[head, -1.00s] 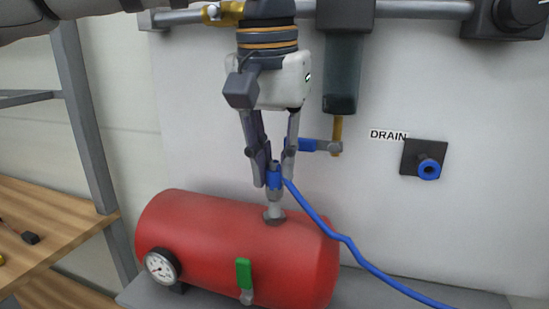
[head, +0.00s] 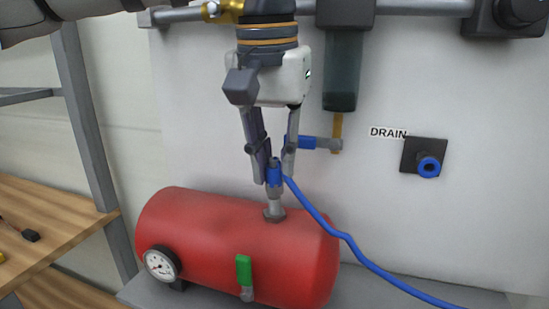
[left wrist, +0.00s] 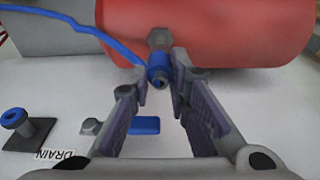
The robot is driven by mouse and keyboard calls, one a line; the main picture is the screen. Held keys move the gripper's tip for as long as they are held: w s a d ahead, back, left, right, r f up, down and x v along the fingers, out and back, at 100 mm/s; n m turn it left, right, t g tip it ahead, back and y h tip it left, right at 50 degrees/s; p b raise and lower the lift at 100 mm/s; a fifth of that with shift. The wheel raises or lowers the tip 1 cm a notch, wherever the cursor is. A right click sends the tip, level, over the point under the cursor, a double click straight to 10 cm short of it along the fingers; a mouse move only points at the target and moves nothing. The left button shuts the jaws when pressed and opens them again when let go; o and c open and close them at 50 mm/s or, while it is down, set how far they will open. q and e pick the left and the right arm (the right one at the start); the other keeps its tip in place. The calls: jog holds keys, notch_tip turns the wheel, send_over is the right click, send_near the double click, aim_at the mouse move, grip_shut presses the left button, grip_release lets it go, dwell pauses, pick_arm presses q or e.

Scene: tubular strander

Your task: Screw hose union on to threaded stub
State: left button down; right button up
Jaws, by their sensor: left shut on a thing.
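The hose union (head: 274,175) is a blue collar with a grey end, joined to a blue hose. My left gripper (head: 273,180) points down and is shut on it. The union stands upright, in line with the grey threaded stub (head: 275,211) on top of the red tank (head: 210,235). The two appear to meet, but how far the threads engage cannot be told. In the left wrist view the union (left wrist: 158,68) is between the fingertips (left wrist: 160,80), with the stub (left wrist: 158,38) beyond it. My right gripper is not in view.
The blue hose (head: 345,240) trails off to the lower right. A gauge (head: 161,264) and a green-handled valve (head: 244,270) are on the tank's front. Behind are a blue-handled valve (head: 315,142) under a filter bowl (head: 341,75) and a drain port (head: 428,166). A wooden bench (head: 50,225) is at left.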

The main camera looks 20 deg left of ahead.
pick_arm(q)
jog(key=shift+f, duration=0.85)
dwell(0.8)
jog(key=c, duration=1.4)
grip_release()
jog(key=shift+c, duration=0.2)
notch_tip(320, 180, up, 12)
jog(key=s, duration=0.2)
jog(key=shift+w, duration=0.1)
